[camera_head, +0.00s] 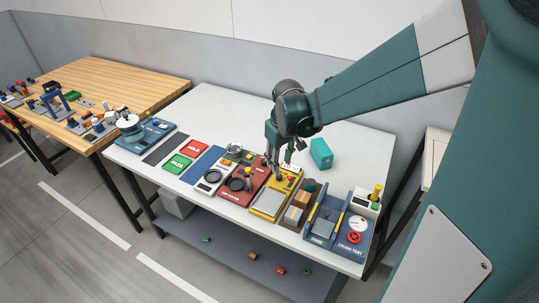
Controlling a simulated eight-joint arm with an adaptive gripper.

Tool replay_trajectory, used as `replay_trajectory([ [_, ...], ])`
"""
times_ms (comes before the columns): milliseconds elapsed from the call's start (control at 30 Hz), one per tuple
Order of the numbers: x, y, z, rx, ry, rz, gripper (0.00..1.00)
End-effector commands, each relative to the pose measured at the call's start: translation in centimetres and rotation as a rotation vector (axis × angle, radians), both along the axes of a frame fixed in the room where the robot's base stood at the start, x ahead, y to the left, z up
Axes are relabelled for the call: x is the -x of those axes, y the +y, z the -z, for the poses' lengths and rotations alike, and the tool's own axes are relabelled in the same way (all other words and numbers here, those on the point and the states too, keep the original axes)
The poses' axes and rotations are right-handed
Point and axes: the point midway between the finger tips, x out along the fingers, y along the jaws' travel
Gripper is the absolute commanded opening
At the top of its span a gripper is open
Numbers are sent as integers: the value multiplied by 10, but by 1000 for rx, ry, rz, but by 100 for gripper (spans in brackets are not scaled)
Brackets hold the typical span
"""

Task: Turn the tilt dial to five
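My gripper (279,167) points down over the back of a yellow panel (268,202) on the white table, near its border with a red panel (231,192). A small white plate with fine markings (290,170) shows at the yellow panel's back, beside the gripper; it may be the tilt dial's scale. The markings are too small to read. The fingers partly cover this spot, so the dial's knob and its setting cannot be made out. I cannot tell whether the fingers touch anything or how far apart they are.
A teal block (321,153) stands behind the gripper. Brown and grey blocks (299,207) and a blue station with a red wheel (354,237) are to the right. Green and red pads (191,148) lie left. The table's back strip (225,105) is clear. A wooden table (120,80) stands left.

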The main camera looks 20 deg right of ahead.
Motion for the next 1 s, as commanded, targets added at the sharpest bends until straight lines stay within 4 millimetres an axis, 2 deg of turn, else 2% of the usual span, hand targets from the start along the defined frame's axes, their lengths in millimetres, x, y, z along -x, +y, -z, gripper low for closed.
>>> replay_trajectory([
  [533, -45, -14, 34, 0, 117, -74, 32],
  [733, -53, -17, 46, -2, 145, -91, 32],
  [1000, -55, -18, 51, -2, 155, -97, 32],
])
